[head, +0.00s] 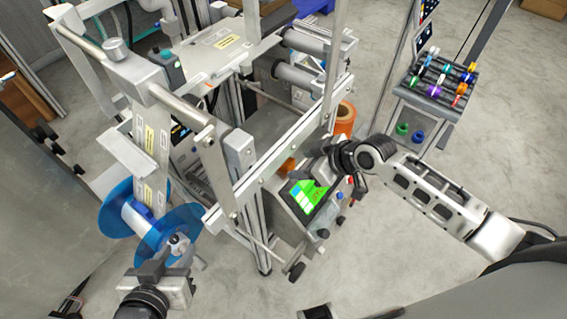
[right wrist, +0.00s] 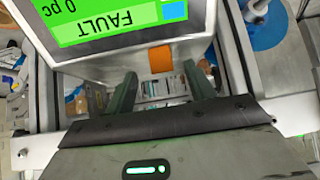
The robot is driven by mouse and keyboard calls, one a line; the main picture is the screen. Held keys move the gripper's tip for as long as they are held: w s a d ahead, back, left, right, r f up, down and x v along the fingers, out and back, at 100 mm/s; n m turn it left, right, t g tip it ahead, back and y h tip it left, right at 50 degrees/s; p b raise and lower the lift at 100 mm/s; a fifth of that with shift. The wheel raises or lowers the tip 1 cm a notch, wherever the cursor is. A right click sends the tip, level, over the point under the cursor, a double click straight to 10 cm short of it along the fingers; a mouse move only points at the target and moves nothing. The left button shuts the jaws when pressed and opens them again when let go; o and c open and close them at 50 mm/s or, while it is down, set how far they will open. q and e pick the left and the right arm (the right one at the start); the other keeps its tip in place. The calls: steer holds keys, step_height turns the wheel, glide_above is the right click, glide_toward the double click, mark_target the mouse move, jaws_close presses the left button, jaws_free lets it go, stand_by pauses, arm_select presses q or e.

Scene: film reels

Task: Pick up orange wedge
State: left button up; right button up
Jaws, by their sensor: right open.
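A small orange block (right wrist: 160,58), which looks like the orange wedge, shows in the right wrist view just below the green screen. It lies beyond and roughly between my right fingertips; its full shape is not clear. My right gripper (right wrist: 159,74) is open, with a gap between its dark fingers and nothing held. In the head view my right gripper (head: 345,175) is beside the machine's screen panel, and I cannot make out the wedge there. My left gripper (head: 162,268) is at the lower left below the blue reel; its jaws are unclear.
The screen panel (head: 306,195) reads FAULT in the right wrist view. The metal machine frame (head: 270,175) stands close by. A blue reel (head: 118,212) is at the left, an orange roll (head: 345,119) behind. A rack of coloured spools (head: 440,82) stands at the right. Floor between is clear.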

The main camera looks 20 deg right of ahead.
mark_target(292, 165)
steer(key=x, duration=0.4)
steer(key=shift+w+a+f, duration=0.1)
steer(key=shift+a+f, duration=0.05)
steer(key=shift+a, duration=0.05)
steer(key=c, duration=1)
steer(key=shift+c, duration=0.2)
